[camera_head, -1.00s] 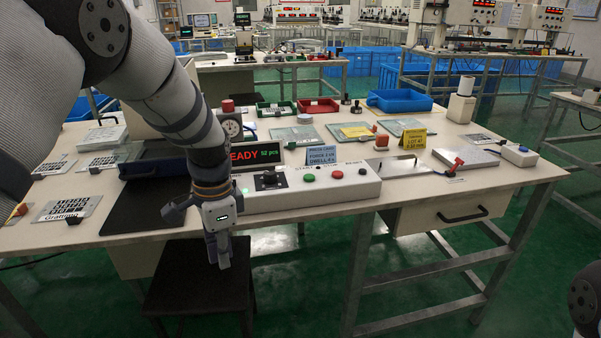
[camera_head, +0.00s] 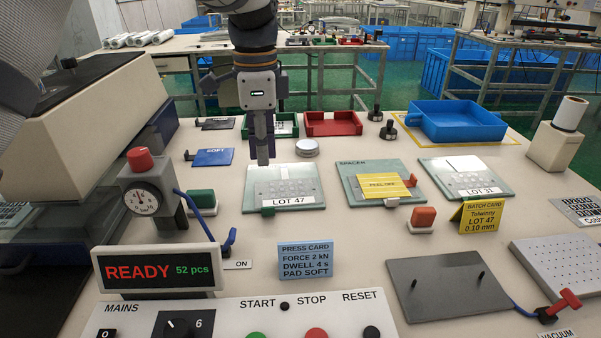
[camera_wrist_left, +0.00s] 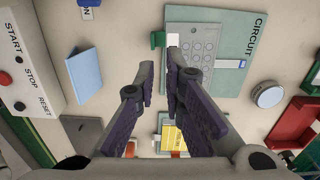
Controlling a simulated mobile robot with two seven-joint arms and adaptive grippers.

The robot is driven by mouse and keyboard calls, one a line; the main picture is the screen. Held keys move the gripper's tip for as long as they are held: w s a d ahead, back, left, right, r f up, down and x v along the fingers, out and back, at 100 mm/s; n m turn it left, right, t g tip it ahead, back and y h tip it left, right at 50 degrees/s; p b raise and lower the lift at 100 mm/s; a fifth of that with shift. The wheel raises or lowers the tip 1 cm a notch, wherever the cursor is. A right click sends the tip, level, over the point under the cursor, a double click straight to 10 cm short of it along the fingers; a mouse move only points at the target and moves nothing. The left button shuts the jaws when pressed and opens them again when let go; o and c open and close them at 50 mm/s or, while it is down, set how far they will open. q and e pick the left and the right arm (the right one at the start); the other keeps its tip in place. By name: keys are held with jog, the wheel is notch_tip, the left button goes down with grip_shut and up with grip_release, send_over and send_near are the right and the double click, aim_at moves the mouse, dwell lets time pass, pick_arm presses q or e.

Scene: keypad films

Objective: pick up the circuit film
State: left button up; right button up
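The circuit film (camera_head: 280,184) is a pale, see-through sheet with rows of round marks. It lies on a grey-green board (camera_head: 308,200) with a LOT 47 label and a green clip at its front edge. In the left wrist view the film (camera_wrist_left: 198,52) lies on the board marked CIRCUIT (camera_wrist_left: 244,75). My left gripper (camera_head: 262,161) points down at the back left part of this board in the head view. In the left wrist view its fingers (camera_wrist_left: 159,63) are apart with nothing between them. Contact with the film cannot be told. My right gripper is out of view.
The SPACER board (camera_head: 349,170) with a yellow peel-off sheet and the LOT 31 board (camera_head: 500,183) stand to the right. A dial gauge (camera_head: 143,201) and READY display (camera_head: 157,270) are at front left. Red (camera_head: 334,124) and blue (camera_head: 456,121) trays lie behind.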

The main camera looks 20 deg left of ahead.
aim_at(264, 208)
pick_arm(q)
jog(key=f, duration=0.3)
jog(key=s+f, duration=0.1)
jog(key=f, duration=0.6)
jog(key=shift+s+f, duration=0.3)
jog(key=shift+f, duration=0.05)
jog(key=shift+w+f, duration=0.1)
jog(key=shift+f, duration=0.25)
grip_shut()
